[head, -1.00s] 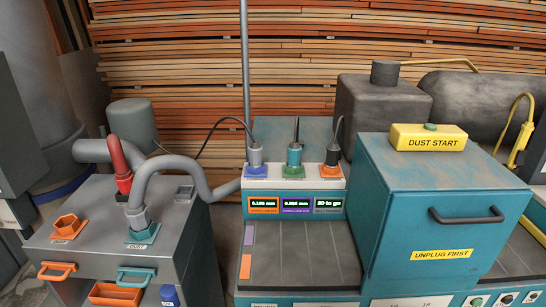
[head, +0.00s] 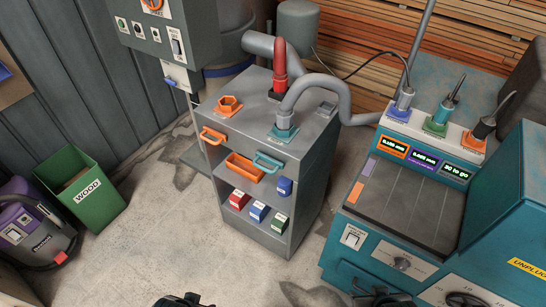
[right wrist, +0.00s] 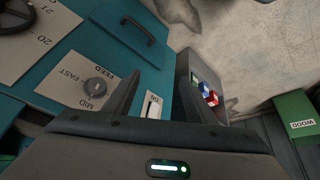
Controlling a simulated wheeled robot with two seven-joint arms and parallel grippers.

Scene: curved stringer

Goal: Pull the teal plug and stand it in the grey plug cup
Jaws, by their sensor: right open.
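The teal plug (head: 445,112) stands in a green socket on the teal machine's back panel, between a grey plug (head: 403,101) in a blue socket and a dark plug (head: 484,127) in an orange socket. A small grey fitting (head: 327,108) sits on the grey cabinet's top; I cannot tell whether it is the plug cup. My right gripper (head: 385,298) is at the bottom edge, well away from the plug. In the right wrist view its fingers (right wrist: 160,78) are apart and empty, over the machine's front. A dark part of my left gripper (head: 185,300) barely shows at the bottom.
The grey cabinet (head: 300,170) holds an orange hexagonal port (head: 229,104), a red handle (head: 280,70) and a teal port (head: 283,132) with a thick grey hose. A green WOOD bin (head: 92,190) stands left. Open floor lies between the bin and cabinet.

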